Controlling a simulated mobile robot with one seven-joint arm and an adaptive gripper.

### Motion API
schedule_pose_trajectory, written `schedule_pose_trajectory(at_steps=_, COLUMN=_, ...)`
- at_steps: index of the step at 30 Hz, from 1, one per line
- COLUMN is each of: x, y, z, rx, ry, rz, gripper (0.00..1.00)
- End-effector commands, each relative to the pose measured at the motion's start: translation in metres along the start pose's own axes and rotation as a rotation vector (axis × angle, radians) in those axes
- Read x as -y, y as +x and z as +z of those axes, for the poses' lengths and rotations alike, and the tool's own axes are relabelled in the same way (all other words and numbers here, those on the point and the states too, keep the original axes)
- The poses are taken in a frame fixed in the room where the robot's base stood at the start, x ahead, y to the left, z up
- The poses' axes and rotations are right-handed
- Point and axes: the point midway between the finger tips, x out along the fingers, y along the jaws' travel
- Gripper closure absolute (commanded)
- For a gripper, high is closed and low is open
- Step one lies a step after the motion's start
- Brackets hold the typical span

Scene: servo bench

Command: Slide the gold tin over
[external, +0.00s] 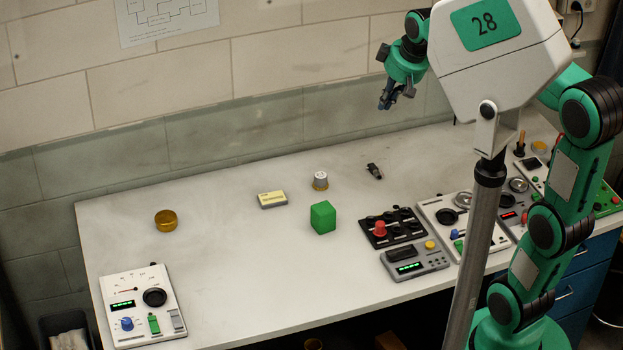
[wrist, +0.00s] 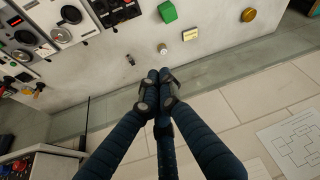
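The gold tin (external: 166,221) is a short round amber-gold can on the left part of the pale bench, apart from other objects. It also shows at the top right of the wrist view (wrist: 249,15). My gripper (external: 386,104) is raised above the back of the bench, far to the right of the tin, and touches nothing. In the wrist view my gripper's dark fingers (wrist: 158,75) come together at the tips with nothing visible between them.
A green cube (external: 322,217), a yellow-topped box (external: 272,199), a silver-topped knob-like piece (external: 320,180) and a small dark part (external: 374,171) lie mid-bench. A white instrument panel (external: 141,307) sits front left. More panels (external: 393,228) crowd the right. Bench around the tin is clear.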

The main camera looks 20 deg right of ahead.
Motion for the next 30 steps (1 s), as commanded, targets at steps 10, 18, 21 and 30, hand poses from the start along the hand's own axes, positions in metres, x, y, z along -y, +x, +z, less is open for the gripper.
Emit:
schedule_pose_trajectory(at_steps=10, x=0.026, y=0.035, z=-0.1, rx=0.02, ry=-0.146, rz=-0.06, gripper=1.0)
schedule_pose_trajectory(at_steps=18, x=0.055, y=0.073, z=-0.169, rx=0.031, ry=-0.258, rz=-0.106, gripper=1.0)
schedule_pose_trajectory(at_steps=21, x=0.068, y=0.089, z=-0.193, rx=0.035, ry=-0.3, rz=-0.123, gripper=1.0)
schedule_pose_trajectory(at_steps=30, x=0.114, y=0.146, z=-0.256, rx=0.044, ry=-0.425, rz=-0.174, gripper=1.0)
